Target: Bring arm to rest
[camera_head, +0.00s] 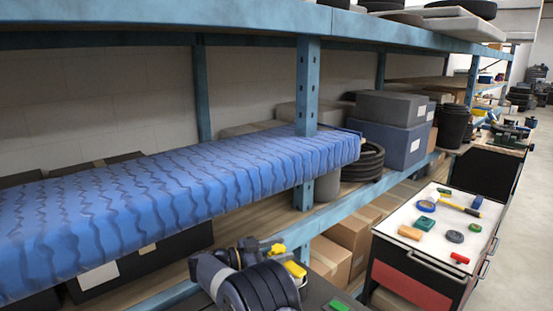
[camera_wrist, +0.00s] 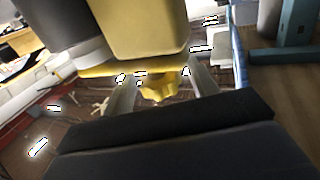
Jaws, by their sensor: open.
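My gripper (camera_wrist: 163,80) shows in the wrist view as two grey fingers standing apart above a dark bar. A yellow piece (camera_wrist: 158,87) shows between or behind the fingers; I cannot tell whether it touches them or what it belongs to. In the head view my arm (camera_head: 262,287) is folded low at the bottom centre, with dark round joints and yellow parts beside it. The fingers cannot be made out clearly there. A large yellow block and a dark rounded shape fill the top of the wrist view.
A blue tread-patterned block (camera_head: 180,185) lies along the shelf just behind my arm. Open floor (camera_head: 505,270) lies at the far right.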

